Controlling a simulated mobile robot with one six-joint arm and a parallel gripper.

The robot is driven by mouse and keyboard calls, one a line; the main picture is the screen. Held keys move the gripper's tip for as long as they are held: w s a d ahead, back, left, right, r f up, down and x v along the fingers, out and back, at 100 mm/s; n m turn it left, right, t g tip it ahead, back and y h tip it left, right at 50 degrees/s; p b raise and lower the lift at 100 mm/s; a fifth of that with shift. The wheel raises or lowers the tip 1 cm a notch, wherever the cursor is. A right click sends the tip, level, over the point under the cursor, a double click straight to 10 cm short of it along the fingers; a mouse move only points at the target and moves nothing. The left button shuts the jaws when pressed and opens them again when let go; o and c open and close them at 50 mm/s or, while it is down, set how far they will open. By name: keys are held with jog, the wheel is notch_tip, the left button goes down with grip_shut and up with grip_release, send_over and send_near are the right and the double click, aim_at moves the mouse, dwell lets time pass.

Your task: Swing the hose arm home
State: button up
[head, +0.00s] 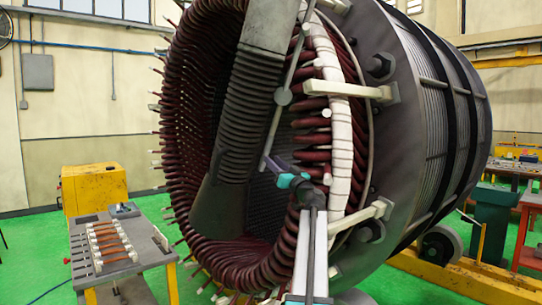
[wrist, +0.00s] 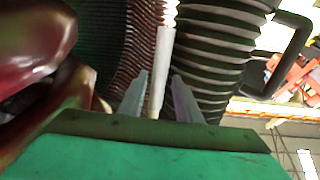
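The hose arm shows as a ribbed grey hose (head: 245,100) slanting down across the stator's open bore, with a thin pale rod (head: 274,128) beside it. The rod runs past a round disc and ends low, near my fingers. My gripper (head: 266,164) has a teal body and purple-grey fingers, and points up at the rod's lower end. In the wrist view my two fingers (wrist: 160,78) stand apart. The pale rod (wrist: 163,55) shows between them, with a visible gap on each side. The ribbed hose (wrist: 207,60) is just right of the fingers.
The stator (head: 430,110) fills the middle, with dark red coils (head: 270,262) close around my arm. A white bracket (head: 350,90) juts out at right. A yellow-legged table (head: 150,252) with a parts rack stands left. Green floor (head: 35,240) is clear at far left.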

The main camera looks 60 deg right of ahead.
aim_at(268, 155)
jog(key=shift+p+x, duration=0.5)
jog(key=shift+x, duration=1.25)
grip_shut()
